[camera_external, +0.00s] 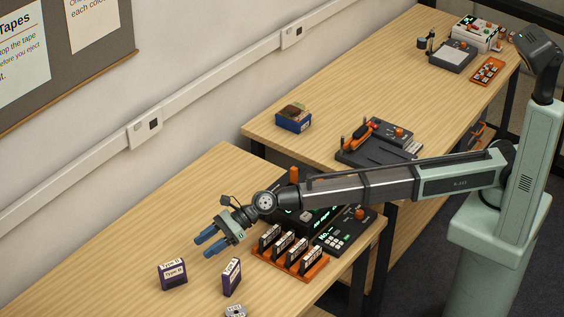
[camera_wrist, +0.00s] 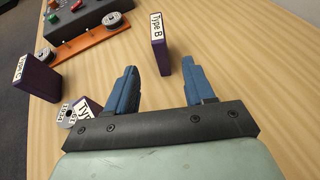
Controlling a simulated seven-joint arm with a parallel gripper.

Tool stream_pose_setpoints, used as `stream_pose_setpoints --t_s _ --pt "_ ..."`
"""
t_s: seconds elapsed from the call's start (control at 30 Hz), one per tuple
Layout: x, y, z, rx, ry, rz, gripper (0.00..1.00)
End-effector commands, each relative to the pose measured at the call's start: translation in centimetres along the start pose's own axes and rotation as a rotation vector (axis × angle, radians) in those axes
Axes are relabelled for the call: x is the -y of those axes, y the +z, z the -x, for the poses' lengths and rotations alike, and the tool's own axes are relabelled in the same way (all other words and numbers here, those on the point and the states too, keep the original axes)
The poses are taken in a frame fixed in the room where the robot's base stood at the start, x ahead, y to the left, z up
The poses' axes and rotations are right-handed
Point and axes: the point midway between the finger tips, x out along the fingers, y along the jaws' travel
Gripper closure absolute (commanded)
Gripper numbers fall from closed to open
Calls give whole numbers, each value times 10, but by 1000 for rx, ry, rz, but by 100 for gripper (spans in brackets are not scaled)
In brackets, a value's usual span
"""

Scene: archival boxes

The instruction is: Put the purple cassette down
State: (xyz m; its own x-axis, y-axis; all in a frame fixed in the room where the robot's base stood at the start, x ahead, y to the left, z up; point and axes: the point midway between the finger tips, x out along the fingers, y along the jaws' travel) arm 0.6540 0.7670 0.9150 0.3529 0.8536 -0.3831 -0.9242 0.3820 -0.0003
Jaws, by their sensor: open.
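My gripper (camera_external: 205,245) is open and empty above the near table. Its two blue fingers also show in the wrist view (camera_wrist: 159,68). In the external view one purple cassette (camera_external: 173,280) with white labels stands upright on the table, left of and below the fingers. A second purple cassette (camera_external: 232,279) stands upright to its right. In the wrist view a purple cassette labelled "Type B" (camera_wrist: 161,58) stands beyond the fingertips, apart from them. Another purple cassette (camera_wrist: 40,82) is at left, and a third (camera_wrist: 87,106) is partly hidden behind the gripper.
An orange rack (camera_external: 307,274) holds several upright cassettes right of the gripper, with dark control devices (camera_external: 345,231) behind it. A small pale reel (camera_external: 235,311) lies at the bottom edge. A blue box (camera_external: 293,123) stands on the far table. The near table's left side is clear.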

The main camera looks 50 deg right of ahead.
Motion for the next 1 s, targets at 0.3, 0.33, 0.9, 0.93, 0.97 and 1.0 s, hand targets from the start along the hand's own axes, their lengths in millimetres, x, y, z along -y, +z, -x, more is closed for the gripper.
stream_pose_setpoints --t_s 0.3,0.33,0.9,0.93,0.97,1.0 --pt "0 2 -52 0 1 0 47" --pt "0 2 -58 0 1 0 47" --pt "-1 5 -109 0 1 -1 47" --pt "-1 6 -113 0 1 -1 47" --pt "-1 6 -117 0 1 -1 47" --pt "-1 6 -122 0 1 -1 47"
